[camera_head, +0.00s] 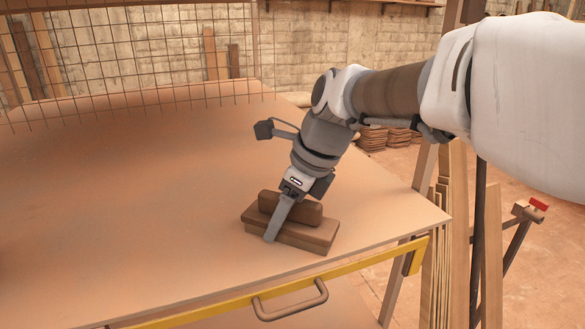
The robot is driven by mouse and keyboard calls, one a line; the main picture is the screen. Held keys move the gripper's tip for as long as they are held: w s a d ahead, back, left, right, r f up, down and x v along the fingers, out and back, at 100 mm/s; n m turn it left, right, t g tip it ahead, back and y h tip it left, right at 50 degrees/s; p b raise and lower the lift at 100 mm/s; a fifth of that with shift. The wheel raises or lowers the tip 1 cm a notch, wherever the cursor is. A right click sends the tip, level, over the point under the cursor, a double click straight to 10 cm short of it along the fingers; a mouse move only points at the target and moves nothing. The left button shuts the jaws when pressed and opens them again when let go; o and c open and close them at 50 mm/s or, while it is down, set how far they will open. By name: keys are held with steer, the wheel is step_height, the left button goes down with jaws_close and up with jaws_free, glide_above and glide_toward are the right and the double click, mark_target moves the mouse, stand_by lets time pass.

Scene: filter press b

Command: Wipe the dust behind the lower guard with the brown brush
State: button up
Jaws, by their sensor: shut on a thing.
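The brown brush (305,232) is a flat block with a raised grip. It rests on or just above the tan tabletop (150,190), near its front right corner. My gripper (281,213) reaches down from the upper right, shut on the brush's raised grip. One finger shows on the near side; the other is hidden behind the grip. A yellow bar (215,308) with a grey handle (291,302) runs below the table's front edge; I cannot tell if it is the lower guard. No separate dust patch stands out on the tan surface.
A wire mesh panel (130,55) stands upright across the table's back left. The table is clear left of the brush. Wooden boards (447,240) lean beyond the right edge, near a stand with a red top (539,204). A block wall closes the back.

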steer(key=shift+w+a+p, duration=0.3)
steer(key=shift+w+a, duration=0.05)
steer(key=shift+w, duration=0.5)
steer(key=shift+w+a+p, duration=0.25)
steer(key=shift+w+a, duration=0.05)
steer(key=shift+w, duration=0.5)
steer(key=shift+w+a, duration=0.25)
steer(key=shift+w, duration=0.4)
steer(key=shift+w+a, duration=0.3)
steer(key=shift+w, duration=0.3)
steer(key=shift+w+a, duration=0.25)
steer(key=shift+w, duration=0.4)
steer(key=shift+w+a+f, duration=0.1)
steer(key=shift+w+a, duration=0.15)
steer(key=shift+w, duration=0.35)
steer(key=shift+w+a, duration=0.25)
steer(key=shift+w, duration=0.3)
steer(key=shift+w+a+f, duration=0.1)
steer(key=shift+w+a, duration=0.15)
steer(key=shift+w, duration=0.35)
steer(key=shift+r, duration=0.1)
steer(key=shift+r, duration=3.05)
step_height(320, 180, up, 3)
